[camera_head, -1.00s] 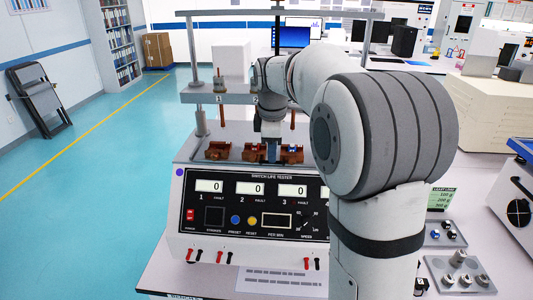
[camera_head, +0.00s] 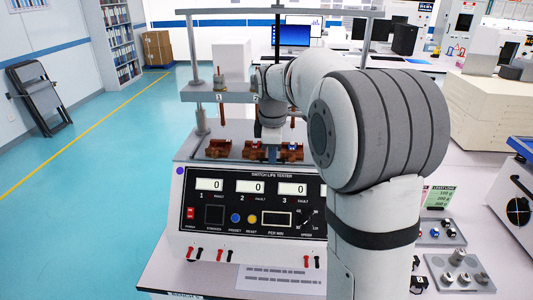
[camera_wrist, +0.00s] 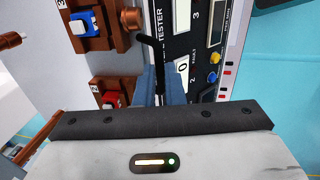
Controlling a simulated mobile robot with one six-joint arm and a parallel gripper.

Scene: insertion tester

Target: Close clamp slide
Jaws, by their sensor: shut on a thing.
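Brown clamp fixtures stand on top of the switch life tester (camera_head: 260,178). In the wrist view, one clamp (camera_wrist: 124,45) holds a blue switch (camera_wrist: 84,24) and has a round brown knob (camera_wrist: 132,18). The station 2 clamp (camera_wrist: 124,84) holds a red switch (camera_wrist: 111,100); its near end is partly hidden. My gripper (camera_wrist: 161,82), with blue fingers, points down between these two clamps, close to the panel side. It is shut on a thin black bar (camera_wrist: 153,45) whose bent tip points toward the clamps. I cannot tell whether the tip touches a clamp.
A grey crossbar (camera_head: 220,97) with hanging brown plungers spans above the clamps, close to my wrist. Posts (camera_head: 200,120) stand at its left side. Trays of small parts (camera_head: 458,275) lie at the right.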

